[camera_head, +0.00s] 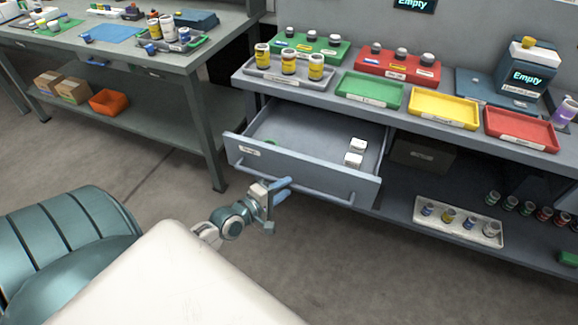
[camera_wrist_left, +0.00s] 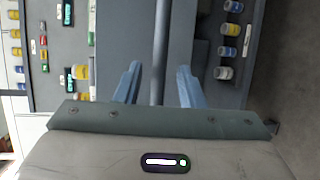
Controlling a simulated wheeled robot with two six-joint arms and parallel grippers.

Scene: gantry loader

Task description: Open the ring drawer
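The grey drawer (camera_head: 300,172) under the right-hand bench stands pulled out, its inside visible. Its front has a small white label, too small to read, and a long bar handle (camera_head: 322,194). Inside are small white boxes (camera_head: 354,152) at the right and a partly hidden green item at the left. My left gripper (camera_head: 284,188) is at the handle in front of the drawer. In the left wrist view its blue fingers (camera_wrist_left: 158,84) are spread apart, with the handle bar (camera_wrist_left: 160,45) running between them and a gap on each side. My right gripper is not in view.
The bench top (camera_head: 300,82) above holds trays, bottles and an "Empty" unit (camera_head: 527,75). A white tray of vials (camera_head: 458,222) sits on the lower shelf. Another workbench (camera_head: 180,62) stands at the left. The floor before the drawer is clear.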

